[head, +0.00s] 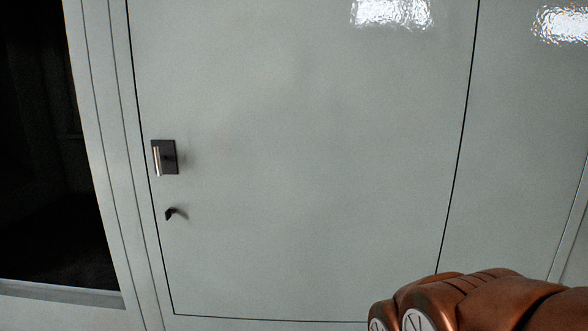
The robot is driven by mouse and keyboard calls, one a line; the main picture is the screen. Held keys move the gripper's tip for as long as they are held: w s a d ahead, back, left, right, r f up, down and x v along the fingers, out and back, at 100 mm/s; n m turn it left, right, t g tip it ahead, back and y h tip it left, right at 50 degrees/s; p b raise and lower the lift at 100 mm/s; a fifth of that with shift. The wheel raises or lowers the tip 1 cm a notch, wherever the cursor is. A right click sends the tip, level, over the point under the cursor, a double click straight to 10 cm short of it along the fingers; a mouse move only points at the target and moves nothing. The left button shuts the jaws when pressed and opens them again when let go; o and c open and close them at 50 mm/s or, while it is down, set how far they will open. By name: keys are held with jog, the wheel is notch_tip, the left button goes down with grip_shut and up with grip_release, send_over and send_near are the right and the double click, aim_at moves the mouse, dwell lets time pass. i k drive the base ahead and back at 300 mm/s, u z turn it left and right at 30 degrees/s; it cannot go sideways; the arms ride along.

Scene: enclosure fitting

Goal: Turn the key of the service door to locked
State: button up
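The service door (310,170) is a pale grey panel, flush with its surround, with thin dark gaps around its edges. It looks shut. The key (171,214) is a small dark piece at the door's left side, below the handle. It is too small to tell which way it is turned. The handle (164,158) is a bright bar on a dark square plate. My copper-coloured arm shows at the bottom right, well apart from the key. My gripper is not in view.
A dark opening (45,150) lies left of the door, beyond a pale frame post (105,150). Another flat grey panel (525,150) continues on the right. The space in front of the door's left and middle looks clear.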

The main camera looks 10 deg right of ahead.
aim_at(171, 211)
jog(key=u, duration=1)
jog(key=i, duration=0.7)
jog(key=u, duration=1.4)
